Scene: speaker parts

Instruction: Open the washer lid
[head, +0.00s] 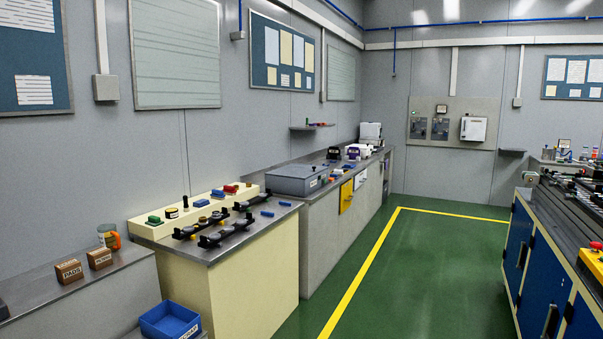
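A grey box with a flat grey lid (302,176) is set in the metal counter along the left wall, in the middle distance of the head view. It looks like the washer, and its lid looks shut. A small white label is on its front side, too small to read. Neither of my grippers shows in this view.
A cream station (238,290) with black fixtures stands nearer than the box. A blue bin (170,321) and small brown boxes (69,271) are at the lower left. A blue-doored bench (537,262) is on the right. The green floor (425,280) between is clear.

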